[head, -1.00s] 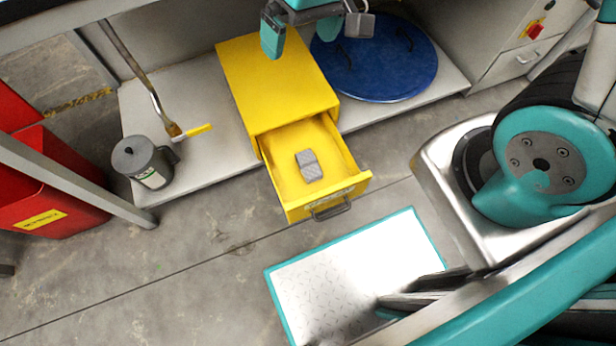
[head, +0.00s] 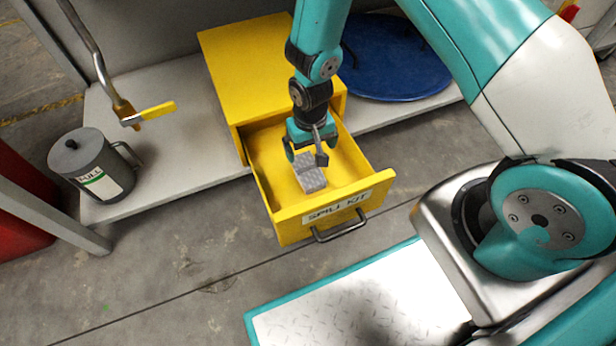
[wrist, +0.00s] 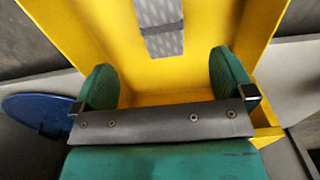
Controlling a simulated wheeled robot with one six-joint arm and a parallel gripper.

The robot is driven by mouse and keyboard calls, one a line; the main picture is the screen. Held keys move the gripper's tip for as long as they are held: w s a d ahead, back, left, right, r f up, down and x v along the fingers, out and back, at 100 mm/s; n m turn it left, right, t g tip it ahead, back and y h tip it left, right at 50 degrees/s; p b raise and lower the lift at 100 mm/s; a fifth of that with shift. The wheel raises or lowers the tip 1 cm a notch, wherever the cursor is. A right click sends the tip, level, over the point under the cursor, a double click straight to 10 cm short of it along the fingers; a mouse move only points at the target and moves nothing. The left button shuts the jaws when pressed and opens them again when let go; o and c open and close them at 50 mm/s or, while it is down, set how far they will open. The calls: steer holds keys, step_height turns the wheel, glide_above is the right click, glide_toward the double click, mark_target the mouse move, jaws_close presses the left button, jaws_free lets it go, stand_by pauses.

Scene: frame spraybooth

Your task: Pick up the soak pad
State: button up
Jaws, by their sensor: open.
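The grey soak pad (head: 311,179) lies in the open drawer (head: 262,170) of the yellow spill kit cabinet. It also shows at the top of the wrist view (wrist: 163,40), with a dark band across it. My gripper (head: 306,158) points down over the drawer, above the rear end of the pad, and hides part of it in the head view. In the wrist view the two green fingers (wrist: 165,78) are wide apart with nothing between them. The pad lies beyond the fingertips, roughly centred between them.
A blue round lid (head: 395,70) lies at the back right. The floor before the drawer is clear.

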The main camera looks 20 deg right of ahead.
mark_target(310, 172)
step_height(310, 172, down, 12)
steer(key=b, duration=0.6)
steer(key=shift+f+b, duration=0.2)
steer(key=shift+b, duration=0.2)
steer(key=shift+r, duration=0.1)
steer(key=c, duration=1)
steer(key=shift+r, duration=0.15)
steer(key=shift+c, duration=0.2)
step_height(310, 172, up, 20)
steer(key=p, duration=1.1)
